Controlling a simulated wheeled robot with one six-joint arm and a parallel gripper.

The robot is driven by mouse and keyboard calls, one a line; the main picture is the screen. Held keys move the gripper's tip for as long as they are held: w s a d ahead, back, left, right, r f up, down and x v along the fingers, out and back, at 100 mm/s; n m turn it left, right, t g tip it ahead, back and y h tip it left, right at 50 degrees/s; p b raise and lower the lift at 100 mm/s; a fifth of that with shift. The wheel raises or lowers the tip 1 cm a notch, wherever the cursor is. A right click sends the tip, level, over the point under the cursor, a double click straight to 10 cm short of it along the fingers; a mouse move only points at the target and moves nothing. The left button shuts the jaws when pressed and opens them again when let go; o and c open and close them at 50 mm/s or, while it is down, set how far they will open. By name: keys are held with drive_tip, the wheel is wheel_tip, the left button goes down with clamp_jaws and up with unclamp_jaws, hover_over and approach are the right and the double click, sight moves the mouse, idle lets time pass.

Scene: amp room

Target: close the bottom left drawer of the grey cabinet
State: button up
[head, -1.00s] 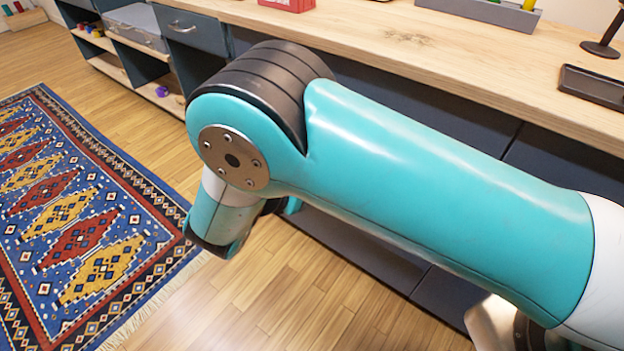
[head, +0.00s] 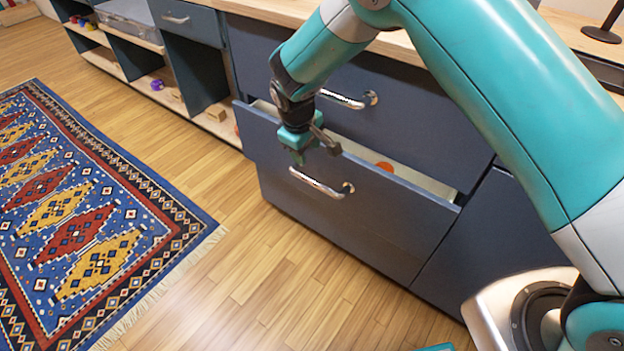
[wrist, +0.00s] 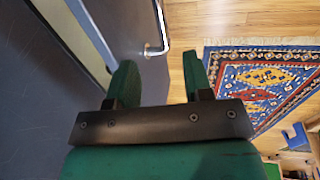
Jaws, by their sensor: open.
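The grey cabinet (head: 410,115) stands under the wooden worktop. Its bottom left drawer (head: 390,222) is partly pulled out, with a gap along its top and a small orange thing (head: 385,167) inside. The drawer's silver handle (head: 320,185) is on the front and also shows in the wrist view (wrist: 160,45). My gripper (head: 312,148) is open and empty, pointing down near the drawer's top edge, above the handle. In the wrist view my gripper (wrist: 160,82) has one finger over the drawer front and the other over the floor. I cannot tell whether it touches the drawer.
The upper drawer's handle (head: 348,99) is close behind my gripper, and that drawer is shut. Open shelves (head: 165,90) with small items stand at the left. A patterned rug (head: 100,220) lies on the floor. The wooden floor (head: 260,280) before the drawer is clear.

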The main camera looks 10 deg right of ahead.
sight(312, 179)
drive_tip(key=f, duration=0.4)
drive_tip(key=w+d+f+b, duration=0.1)
drive_tip(key=f, duration=0.7)
drive_tip(key=shift+w+d+f+b, duration=0.4)
clamp_jaws()
drive_tip(key=shift+w, duration=0.1)
